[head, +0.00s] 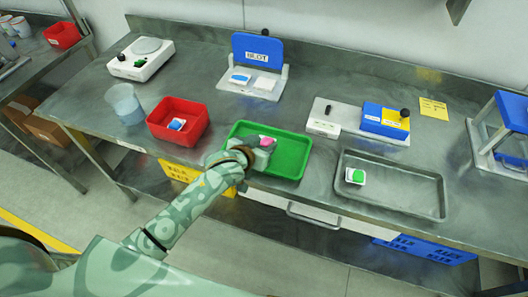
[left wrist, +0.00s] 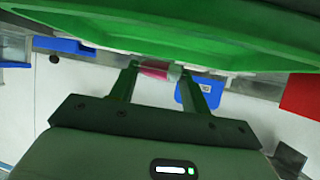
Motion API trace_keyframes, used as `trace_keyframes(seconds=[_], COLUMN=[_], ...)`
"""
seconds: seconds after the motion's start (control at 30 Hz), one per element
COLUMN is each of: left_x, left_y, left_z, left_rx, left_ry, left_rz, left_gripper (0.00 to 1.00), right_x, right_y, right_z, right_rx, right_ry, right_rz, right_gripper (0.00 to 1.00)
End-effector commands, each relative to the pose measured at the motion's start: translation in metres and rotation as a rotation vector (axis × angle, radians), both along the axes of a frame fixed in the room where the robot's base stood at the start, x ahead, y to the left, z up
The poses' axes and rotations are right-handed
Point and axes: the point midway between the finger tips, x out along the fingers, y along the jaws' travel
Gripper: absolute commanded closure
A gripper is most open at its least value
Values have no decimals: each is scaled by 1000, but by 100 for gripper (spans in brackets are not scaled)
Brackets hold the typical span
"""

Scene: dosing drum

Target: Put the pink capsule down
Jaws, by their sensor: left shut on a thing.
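The pink capsule (head: 267,141) shows in the head view at the tip of my left gripper (head: 258,148), over the green tray (head: 298,165). In the left wrist view the capsule (left wrist: 154,69) sits between the two fingers of my left gripper (left wrist: 160,72), pink at one end and pale at the other. My left gripper is shut on it. The green tray (left wrist: 150,25) fills the top of that view, close to the capsule. I cannot tell whether the capsule touches the tray. My right gripper is in neither view.
A red bin (head: 180,106) with a blue and white piece stands left of the green tray. A grey tray (head: 405,197) with a green and white piece lies to its right. Behind are a blue-lidded BLOT station (head: 257,52), a blue box (head: 385,121) and a white scale (head: 142,62).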

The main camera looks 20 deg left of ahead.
Motion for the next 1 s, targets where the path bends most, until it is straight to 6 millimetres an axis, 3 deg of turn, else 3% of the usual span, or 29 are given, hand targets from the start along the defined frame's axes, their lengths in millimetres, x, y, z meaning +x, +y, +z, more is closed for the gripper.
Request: trace_keyframes(seconds=[0.23, 0.6, 0.63, 0.7, 1.0], left_x=[4, 4, 4, 4, 4], left_y=[-4, -3, -3, -3, -3], left_z=[-38, -40, -40, -39, -36], left_rx=[1, 0, 1, 1, 0], left_ry=[2, 1, 1, 0, -1], left_rz=[-1, 0, 0, 0, -1], left_gripper=[74, 74, 45, 31, 31], right_x=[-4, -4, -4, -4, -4], right_y=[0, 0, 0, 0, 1], right_z=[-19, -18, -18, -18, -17], right_rx=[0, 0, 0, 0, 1], right_ry=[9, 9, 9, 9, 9], right_rz=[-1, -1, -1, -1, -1], right_gripper=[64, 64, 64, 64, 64])
